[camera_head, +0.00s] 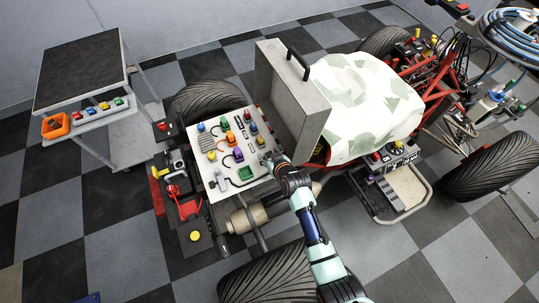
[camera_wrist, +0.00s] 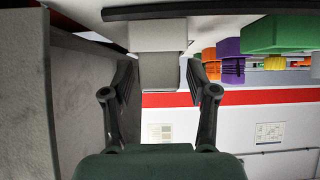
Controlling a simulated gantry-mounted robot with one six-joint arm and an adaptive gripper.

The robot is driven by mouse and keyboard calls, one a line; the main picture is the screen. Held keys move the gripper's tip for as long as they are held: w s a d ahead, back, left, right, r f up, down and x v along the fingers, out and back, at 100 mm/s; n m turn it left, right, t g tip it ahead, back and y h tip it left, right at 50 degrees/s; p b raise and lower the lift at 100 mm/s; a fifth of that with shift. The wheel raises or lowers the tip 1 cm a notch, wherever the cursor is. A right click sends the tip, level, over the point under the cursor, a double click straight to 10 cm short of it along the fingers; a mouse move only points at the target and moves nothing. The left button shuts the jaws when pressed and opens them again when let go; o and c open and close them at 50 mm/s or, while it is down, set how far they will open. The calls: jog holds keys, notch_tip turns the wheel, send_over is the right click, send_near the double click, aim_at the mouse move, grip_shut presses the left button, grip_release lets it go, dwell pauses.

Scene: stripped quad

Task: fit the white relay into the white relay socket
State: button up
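In the wrist view, a white box-shaped socket (camera_wrist: 158,36) stands out from the panel along the top. A smaller pale-grey block (camera_wrist: 160,73), which looks like the white relay, lines up with it and touches it or nearly so; I cannot tell how deep it sits. My gripper (camera_wrist: 160,80) has one finger on each side of this block, with a narrow gap showing at both sides. In the head view, my gripper (camera_head: 268,160) is at the right edge of the white component board (camera_head: 215,183); the relay and socket are too small to make out there.
Purple (camera_wrist: 229,47), orange (camera_wrist: 209,53) and green (camera_wrist: 280,35) blocks stand right of the fingers in the wrist view. A grey wall (camera_wrist: 75,95) is close on the left. In the head view, a tall grey box (camera_head: 290,95) stands beside the board.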

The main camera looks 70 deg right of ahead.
jog(key=shift+s+a+r+p, duration=0.15)
jog(key=shift+s+r+p, duration=0.05)
jog(key=shift+r+p, duration=0.2)
jog(key=p+v, duration=0.3)
jog(key=v, duration=0.8)
jog(key=shift+s+a+p, duration=0.15)
jog(key=shift+p, duration=0.15)
jog(key=shift+r, duration=0.1)
jog(key=w+a+r+n+t+y, duration=0.3)
jog(key=w+a+r+n, duration=0.2)
jog(key=w+a+r, duration=1)
jog(key=a+r+n+y, duration=0.1)
jog(key=a+r, duration=0.3)
jog(key=a, duration=0.3)
jog(key=s+a+r+n+t+y, duration=0.1)
jog(key=a+r+y, duration=0.1)
jog(key=a+r, duration=0.2)
jog(key=a+r+n+y, duration=0.1)
jog(key=a+r, duration=0.3)
jog(key=a, duration=0.6)
jog(key=shift+s+a+n+t+y, duration=0.15)
jog(key=shift+s+n+t+y, duration=0.1)
jog(key=shift+n+t+y, duration=0.05)
